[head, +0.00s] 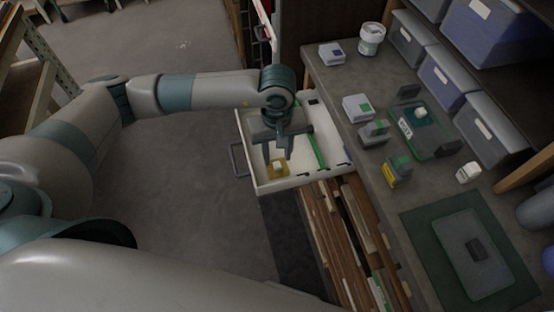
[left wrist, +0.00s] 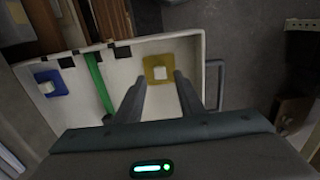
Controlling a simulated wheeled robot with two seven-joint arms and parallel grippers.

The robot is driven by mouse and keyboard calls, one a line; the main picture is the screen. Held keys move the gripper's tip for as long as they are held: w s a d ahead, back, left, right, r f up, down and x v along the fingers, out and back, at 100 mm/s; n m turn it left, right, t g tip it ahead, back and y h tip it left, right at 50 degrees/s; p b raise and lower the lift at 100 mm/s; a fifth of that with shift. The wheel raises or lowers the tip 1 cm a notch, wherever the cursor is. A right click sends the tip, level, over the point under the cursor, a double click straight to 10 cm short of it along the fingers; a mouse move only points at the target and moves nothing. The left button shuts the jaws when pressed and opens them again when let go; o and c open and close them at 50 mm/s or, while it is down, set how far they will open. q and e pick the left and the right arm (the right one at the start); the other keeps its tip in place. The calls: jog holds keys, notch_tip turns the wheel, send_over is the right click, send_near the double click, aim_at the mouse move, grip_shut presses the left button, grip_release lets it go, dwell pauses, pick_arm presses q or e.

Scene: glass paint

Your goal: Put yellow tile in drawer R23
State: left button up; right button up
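A yellow tile (head: 283,173) with a pale knob lies in the front compartment of an open white drawer (head: 299,182). The tile also shows in the left wrist view (left wrist: 158,70), just beyond the fingertips. My left gripper (head: 278,153) is over the drawer, pointing down, with its fingers open and nothing between them; it shows in the left wrist view too (left wrist: 159,78). A green divider (left wrist: 97,80) splits the drawer. A blue tile (left wrist: 60,77) lies in the other compartment. I cannot read any drawer label. My right gripper is not in view.
A grey counter (head: 347,84) stands right of the drawer, with small boxes, a white jar (head: 371,40) and a green tray (head: 425,128) on it. Blue-grey bins (head: 447,78) line its back. A dark green mat (head: 425,270) lies nearer. Floor (head: 190,190) left of the drawer is clear.

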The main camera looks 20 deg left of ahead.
aim_at(277, 164)
pick_arm(q)
notch_tip(277, 164, up, 9)
jog(key=b, duration=0.3)
dwell(0.9)
